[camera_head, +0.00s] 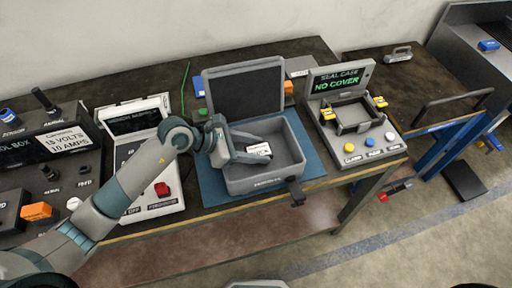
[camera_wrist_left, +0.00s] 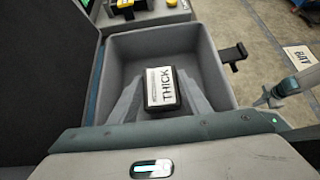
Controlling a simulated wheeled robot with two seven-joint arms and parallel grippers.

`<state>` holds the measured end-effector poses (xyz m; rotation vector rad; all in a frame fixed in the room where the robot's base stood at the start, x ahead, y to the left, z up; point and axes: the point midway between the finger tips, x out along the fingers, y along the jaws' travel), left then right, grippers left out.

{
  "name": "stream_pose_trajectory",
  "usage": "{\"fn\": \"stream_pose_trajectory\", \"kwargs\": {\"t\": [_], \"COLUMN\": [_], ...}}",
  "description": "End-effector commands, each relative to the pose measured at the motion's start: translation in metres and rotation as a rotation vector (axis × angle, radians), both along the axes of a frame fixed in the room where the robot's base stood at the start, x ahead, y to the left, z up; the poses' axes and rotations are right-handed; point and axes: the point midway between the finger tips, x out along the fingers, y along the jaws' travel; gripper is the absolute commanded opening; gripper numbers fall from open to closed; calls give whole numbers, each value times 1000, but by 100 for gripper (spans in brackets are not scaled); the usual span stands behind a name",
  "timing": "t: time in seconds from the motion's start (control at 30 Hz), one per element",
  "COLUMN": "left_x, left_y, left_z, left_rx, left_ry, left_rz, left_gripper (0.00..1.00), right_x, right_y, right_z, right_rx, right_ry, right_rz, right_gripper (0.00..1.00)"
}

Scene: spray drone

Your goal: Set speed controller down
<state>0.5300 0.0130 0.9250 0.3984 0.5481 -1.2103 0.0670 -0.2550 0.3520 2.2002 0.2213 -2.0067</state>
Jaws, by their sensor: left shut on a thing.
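My left gripper (camera_head: 262,150) reaches into an open grey case (camera_head: 263,184) from its left side. It is shut on a small dark block with a white label (camera_head: 259,149), which I take to be the speed controller. The block is within the case walls, over the grey floor. I cannot tell whether it touches the floor.
The case stands on a blue mat (camera_head: 213,184) with its lid (camera_head: 244,90) raised behind. A console (camera_head: 352,115) with a "NO COVER" screen stands to the right. A white instrument case (camera_head: 138,118) and a power supply box (camera_head: 45,150) stand to the left.

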Motion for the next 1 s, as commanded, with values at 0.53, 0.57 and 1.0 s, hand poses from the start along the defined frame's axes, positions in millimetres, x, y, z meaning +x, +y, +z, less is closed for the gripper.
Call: {"fn": "stream_pose_trajectory", "kwargs": {"t": [0.53, 0.57, 1.0], "left_x": [0, 0, 0], "left_y": [0, 0, 0], "left_z": [-11, -11, -8], "left_rx": [1, 1, 0], "left_ry": [0, 0, 0], "left_rz": [0, 0, 0], "left_gripper": [46, 53, 62], "right_x": [0, 0, 0], "right_y": [0, 0, -1], "right_z": [-10, -10, -8], "right_rx": [0, 0, -1], "right_ry": [0, 0, 1], "right_rz": [0, 0, 0], "right_gripper": [0, 0, 0]}}
